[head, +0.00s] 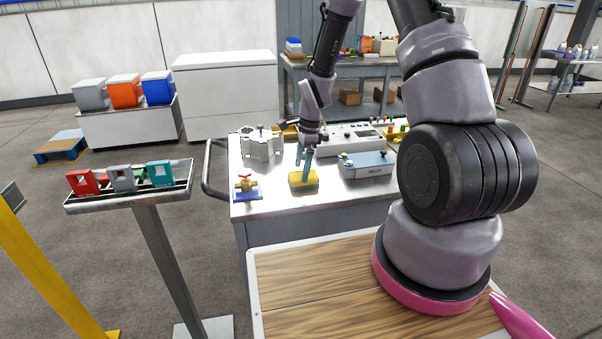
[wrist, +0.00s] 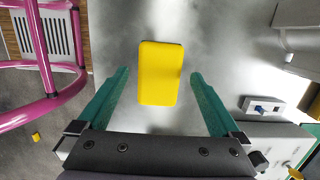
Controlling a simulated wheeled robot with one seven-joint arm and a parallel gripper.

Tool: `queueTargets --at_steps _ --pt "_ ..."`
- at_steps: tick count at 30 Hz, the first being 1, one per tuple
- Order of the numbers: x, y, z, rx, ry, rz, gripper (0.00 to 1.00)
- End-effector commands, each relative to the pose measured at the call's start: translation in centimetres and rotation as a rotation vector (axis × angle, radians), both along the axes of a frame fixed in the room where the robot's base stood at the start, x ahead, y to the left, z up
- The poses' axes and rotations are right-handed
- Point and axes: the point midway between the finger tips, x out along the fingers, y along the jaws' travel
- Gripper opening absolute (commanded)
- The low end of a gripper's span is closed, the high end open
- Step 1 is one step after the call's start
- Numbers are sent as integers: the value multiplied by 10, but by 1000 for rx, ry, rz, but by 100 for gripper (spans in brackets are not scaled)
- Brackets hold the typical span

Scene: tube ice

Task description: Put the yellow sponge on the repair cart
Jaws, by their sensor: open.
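The yellow sponge (head: 303,184) lies flat on the grey metal top of the cart with a black side handle (head: 236,205), near its front edge. My gripper (head: 305,165) is above the sponge, fingers pointing down. In the wrist view the sponge (wrist: 160,75) lies between the two teal fingers of my gripper (wrist: 159,73). The fingers are open, with a clear gap on each side of the sponge. They hold nothing.
A metal fixture (head: 260,146) and a control panel (head: 350,137) are behind. A stand with coloured blocks (head: 130,190) is left of the cart.

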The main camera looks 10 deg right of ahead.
Motion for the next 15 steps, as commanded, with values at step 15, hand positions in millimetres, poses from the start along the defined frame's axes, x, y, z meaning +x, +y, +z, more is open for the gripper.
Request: queueTargets --at_steps 15 --pt "0 -15 91 0 -2 0 100"
